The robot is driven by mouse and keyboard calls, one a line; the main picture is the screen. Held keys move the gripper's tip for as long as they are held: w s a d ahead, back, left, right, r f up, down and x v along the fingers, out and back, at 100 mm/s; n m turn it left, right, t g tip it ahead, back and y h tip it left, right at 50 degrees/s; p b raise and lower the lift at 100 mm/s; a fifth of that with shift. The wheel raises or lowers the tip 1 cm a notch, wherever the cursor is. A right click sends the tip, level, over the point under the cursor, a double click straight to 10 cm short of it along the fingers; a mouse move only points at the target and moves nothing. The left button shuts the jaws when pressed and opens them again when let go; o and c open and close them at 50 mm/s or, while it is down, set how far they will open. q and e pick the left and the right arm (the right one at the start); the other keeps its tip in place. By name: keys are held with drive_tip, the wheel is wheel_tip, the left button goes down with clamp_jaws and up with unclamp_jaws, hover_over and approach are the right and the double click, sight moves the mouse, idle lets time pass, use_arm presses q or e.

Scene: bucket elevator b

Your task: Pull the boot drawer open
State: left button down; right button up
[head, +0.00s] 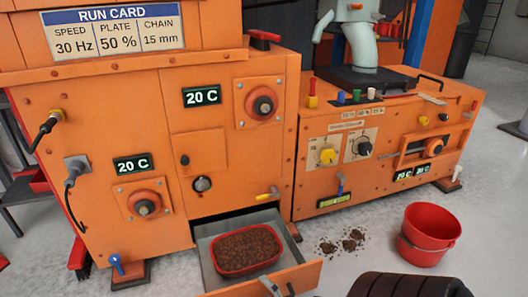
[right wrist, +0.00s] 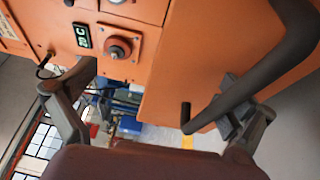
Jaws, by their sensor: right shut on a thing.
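The boot drawer (head: 294,277) is pulled out from the lower front of the orange cabinet. Its grey box shows, and a red tray (head: 247,270) of brown granular material sits in it. My right gripper (right wrist: 160,95) is at the drawer front, shut on the dark drawer handle (right wrist: 255,85), which looms large in the right wrist view. In the head view only a small grey and dark part shows at the drawer front's lower edge, and the grip itself is mostly cut off. My left gripper is not in view.
A red bucket (head: 426,250) stands on the floor to the right. Brown spilled material (head: 350,241) lies on the floor between it and the drawer. The orange cabinet (head: 236,140) bears knobs, displays and plugs with cables. A lower orange unit (head: 385,150) stands to its right.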

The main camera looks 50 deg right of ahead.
drive_tip(key=shift+w+d+r, duration=0.1)
drive_tip(key=shift+r, duration=0.55)
drive_tip(key=shift+c, duration=0.6)
drive_tip(key=shift+s+a+f, duration=0.1)
drive_tip(key=shift+s+f, duration=0.05)
drive_tip(key=shift+s, duration=0.6)
drive_tip(key=shift+s+a+f, duration=0.15)
drive_tip(key=shift+s+f, duration=0.05)
drive_tip(key=shift+s, duration=0.6)
drive_tip(key=shift+s+a+f, duration=0.1)
drive_tip(key=shift+s+f, duration=0.05)
drive_tip(key=shift+s, duration=0.6)
drive_tip(key=c, duration=0.3)
drive_tip(key=shift+s, duration=0.35)
drive_tip(key=shift+c, duration=0.7)
drive_tip(key=shift+s+a+r+p, duration=0.1)
drive_tip(key=shift+s+p, duration=0.2)
drive_tip(key=shift+s, duration=0.05)
drive_tip(key=c, duration=0.7)
drive_tip(key=shift+s+a+f, duration=0.1)
drive_tip(key=shift+s+f, duration=0.1)
drive_tip(key=shift+s, duration=0.1)
drive_tip(key=shift+c, duration=0.6)
drive_tip(key=s+a+f, duration=0.2)
drive_tip(key=s, duration=1.1)
drive_tip(key=shift+a+f+b, duration=0.15)
drive_tip(key=shift+f+b, duration=0.2)
drive_tip(key=shift+b, duration=0.05)
